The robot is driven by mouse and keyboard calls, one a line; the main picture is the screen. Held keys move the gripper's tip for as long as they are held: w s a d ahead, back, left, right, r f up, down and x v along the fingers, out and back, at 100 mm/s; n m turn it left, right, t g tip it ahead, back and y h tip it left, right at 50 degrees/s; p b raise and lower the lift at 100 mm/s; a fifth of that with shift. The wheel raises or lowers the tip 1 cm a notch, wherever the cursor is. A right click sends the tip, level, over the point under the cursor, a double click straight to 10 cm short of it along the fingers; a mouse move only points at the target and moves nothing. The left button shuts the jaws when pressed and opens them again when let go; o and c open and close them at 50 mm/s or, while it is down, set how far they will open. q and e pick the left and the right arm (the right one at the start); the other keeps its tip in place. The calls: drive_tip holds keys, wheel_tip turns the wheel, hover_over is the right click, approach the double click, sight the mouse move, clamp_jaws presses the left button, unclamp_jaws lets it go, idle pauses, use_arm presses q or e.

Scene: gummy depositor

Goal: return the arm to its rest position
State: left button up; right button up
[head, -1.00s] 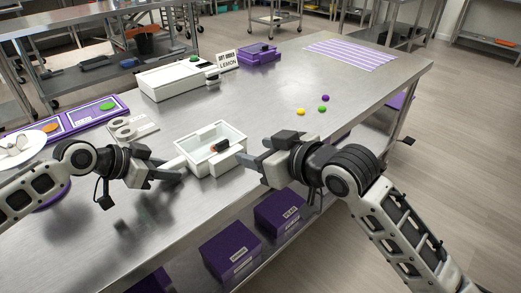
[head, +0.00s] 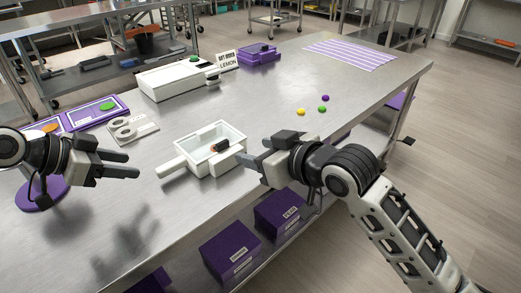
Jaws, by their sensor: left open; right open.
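My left gripper (head: 133,164) is at the left, above the steel table (head: 330,62), with its two fingers apart and nothing between them. It is clear of the white tray's handle. My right gripper (head: 250,168) is at the right front corner of the white tray (head: 178,166), its fingers pointing left. It looks empty, but I cannot tell whether it touches the tray wall. A small dark and orange piece (head: 222,146) sits at the tray's right side.
A white machine (head: 170,82) stands behind, with a LEMON sign (head: 228,62) and a purple block (head: 259,53). Yellow (head: 301,112), green (head: 322,110) and purple (head: 325,98) balls lie to the right. Purple panels (head: 95,112) lie at left. Purple boxes (head: 231,252) sit below.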

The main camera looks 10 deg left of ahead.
use_arm(q)
drive_tip(key=shift+s+a+r, duration=0.25)
drive_tip(key=shift+s+r, duration=0.05)
drive_tip(key=shift+r, duration=0.15)
